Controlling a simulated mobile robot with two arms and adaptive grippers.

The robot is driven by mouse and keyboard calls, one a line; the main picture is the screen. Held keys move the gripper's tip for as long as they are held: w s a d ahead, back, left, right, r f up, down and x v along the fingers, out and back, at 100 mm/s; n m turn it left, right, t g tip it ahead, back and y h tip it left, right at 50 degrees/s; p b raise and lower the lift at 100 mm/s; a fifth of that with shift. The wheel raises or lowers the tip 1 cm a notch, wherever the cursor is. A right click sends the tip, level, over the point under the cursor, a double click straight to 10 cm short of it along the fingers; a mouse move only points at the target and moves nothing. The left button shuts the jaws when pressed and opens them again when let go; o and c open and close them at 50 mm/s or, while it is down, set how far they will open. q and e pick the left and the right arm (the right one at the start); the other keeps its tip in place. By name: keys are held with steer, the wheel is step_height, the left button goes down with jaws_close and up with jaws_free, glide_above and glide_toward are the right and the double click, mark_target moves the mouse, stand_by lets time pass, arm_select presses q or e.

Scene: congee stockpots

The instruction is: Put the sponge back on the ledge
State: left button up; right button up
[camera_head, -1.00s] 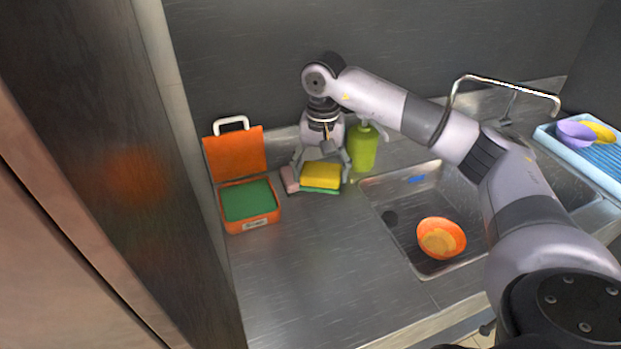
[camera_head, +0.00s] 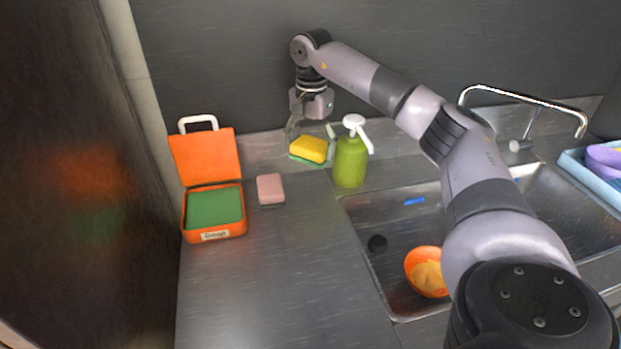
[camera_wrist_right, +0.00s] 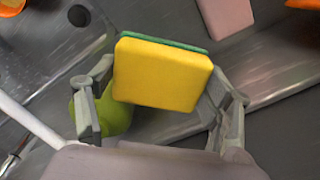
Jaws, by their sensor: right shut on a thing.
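The sponge (camera_head: 309,149) is yellow with a green layer on its underside. In the head view it is at the back of the counter, by the raised ledge (camera_head: 262,151) along the wall. My right gripper (camera_head: 310,141) is above it with its fingers on either side. In the right wrist view the sponge (camera_wrist_right: 162,75) sits between the two fingers of the right gripper (camera_wrist_right: 163,108), which is shut on it. I cannot tell whether its underside touches the ledge. My left gripper is not in view.
A green soap bottle (camera_head: 350,162) with a white pump stands just right of the sponge. A pink sponge (camera_head: 270,189) lies on the counter beside an open orange box (camera_head: 214,228) with a green inside. The sink (camera_head: 390,280) at right holds an orange bowl (camera_head: 424,270). The front counter is clear.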

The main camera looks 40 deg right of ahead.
glide_above(312, 189)
step_height(312, 189, down, 6)
steer(key=shift+r, duration=0.25)
step_height(312, 189, down, 4)
steer(key=shift+f+p, duration=0.2)
steer(key=shift+p, duration=0.25)
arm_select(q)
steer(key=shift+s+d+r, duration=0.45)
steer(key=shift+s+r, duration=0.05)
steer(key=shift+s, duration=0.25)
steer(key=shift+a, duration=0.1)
arm_select(e)
steer(key=o, duration=1.1)
steer(key=shift+f, duration=0.1)
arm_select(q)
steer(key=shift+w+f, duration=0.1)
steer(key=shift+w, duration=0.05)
